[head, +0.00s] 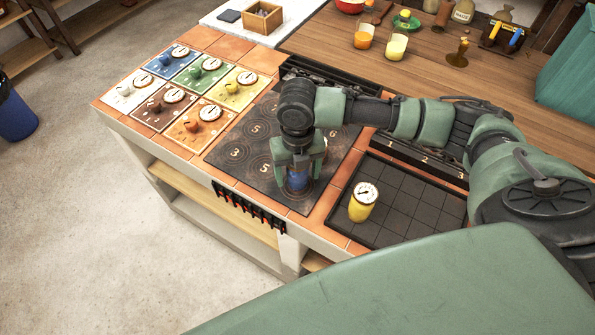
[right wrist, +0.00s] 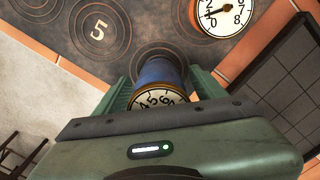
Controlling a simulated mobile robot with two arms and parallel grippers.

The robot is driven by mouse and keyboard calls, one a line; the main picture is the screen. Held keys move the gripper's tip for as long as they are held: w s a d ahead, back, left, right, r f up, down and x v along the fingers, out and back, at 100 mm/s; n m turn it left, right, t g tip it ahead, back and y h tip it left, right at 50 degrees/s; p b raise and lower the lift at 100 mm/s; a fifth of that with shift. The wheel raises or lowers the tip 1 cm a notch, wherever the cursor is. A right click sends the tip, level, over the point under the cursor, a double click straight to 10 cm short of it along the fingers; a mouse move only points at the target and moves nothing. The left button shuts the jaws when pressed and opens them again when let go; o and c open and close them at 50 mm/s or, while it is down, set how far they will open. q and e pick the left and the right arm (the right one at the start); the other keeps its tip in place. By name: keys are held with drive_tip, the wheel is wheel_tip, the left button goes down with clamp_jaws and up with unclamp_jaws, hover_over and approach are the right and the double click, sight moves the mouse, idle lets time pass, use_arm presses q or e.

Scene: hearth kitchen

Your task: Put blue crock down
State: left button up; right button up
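The blue crock (head: 297,180) is between the fingers of my right gripper (head: 298,170), over the near edge of the dark numbered hob plate (head: 252,150). In the right wrist view the blue crock (right wrist: 160,73) has a dial on top, and a green finger lies close against each side. The crock looks upright, with its lower end over a ringed spot on the plate. I cannot tell for sure whether it touches the plate. My left gripper is not in view.
Another dial-topped crock (right wrist: 225,12) stands close by on the plate, mostly hidden in the head view. A yellow crock (head: 362,203) stands on the black gridded tray (head: 415,212) to the right. Coloured dial tiles (head: 203,70) lie left. Red-tipped hooks (head: 248,207) line the counter's front.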

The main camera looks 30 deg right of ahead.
drive_tip(key=shift+r, duration=0.1)
wheel_tip(320, 180, up, 12)
drive_tip(key=shift+r+b, duration=0.1)
drive_tip(key=shift+b, duration=0.35)
idle(0.6)
